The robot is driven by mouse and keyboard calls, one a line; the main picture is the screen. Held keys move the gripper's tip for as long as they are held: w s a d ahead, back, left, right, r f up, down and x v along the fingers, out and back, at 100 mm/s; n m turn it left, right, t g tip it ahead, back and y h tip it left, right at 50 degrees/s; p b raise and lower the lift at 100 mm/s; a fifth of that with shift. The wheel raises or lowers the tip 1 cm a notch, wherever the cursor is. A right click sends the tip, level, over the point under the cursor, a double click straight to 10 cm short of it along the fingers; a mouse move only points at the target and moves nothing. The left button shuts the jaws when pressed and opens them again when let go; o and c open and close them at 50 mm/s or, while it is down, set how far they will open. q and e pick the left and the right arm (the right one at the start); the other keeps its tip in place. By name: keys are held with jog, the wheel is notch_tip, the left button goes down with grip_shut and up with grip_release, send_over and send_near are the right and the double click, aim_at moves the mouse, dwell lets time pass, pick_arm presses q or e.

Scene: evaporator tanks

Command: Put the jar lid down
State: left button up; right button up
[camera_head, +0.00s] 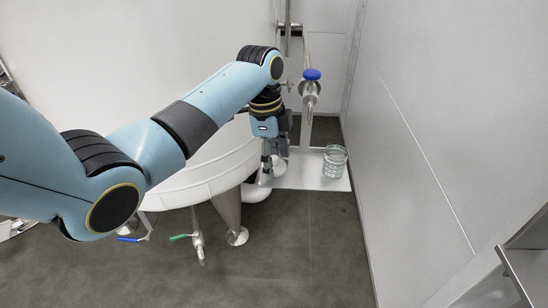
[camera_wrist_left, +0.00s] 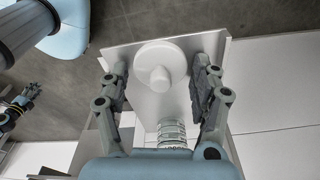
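The jar lid (camera_wrist_left: 160,57) is a white disc with a round knob. In the left wrist view it shows beyond and between the spread fingers of my left gripper (camera_wrist_left: 160,85), over the far end of the white shelf (camera_wrist_left: 125,57). The fingers show gaps to the lid on both sides. In the head view my left gripper (camera_head: 273,165) points down at the left end of the shelf (camera_head: 305,172); its fingers partly hide what lies below. A clear glass jar (camera_head: 334,161) stands upright on the shelf's right part; it also shows in the left wrist view (camera_wrist_left: 172,132).
A large white tank (camera_head: 205,165) stands left of the shelf, with blue and green valve handles (camera_head: 180,237) below. A blue-topped pipe fitting (camera_head: 311,82) rises behind. The right wall is close to the jar. A dark gripper, seemingly my right (camera_wrist_left: 18,108), is far off.

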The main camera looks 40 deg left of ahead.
pick_arm(q)
jog(key=shift+o, duration=0.8)
notch_tip(320, 180, up, 12)
jog(key=a+p, duration=0.1)
jog(key=shift+s+a, duration=0.2)
jog(key=shift+s, duration=0.05)
jog(key=shift+r, duration=0.1)
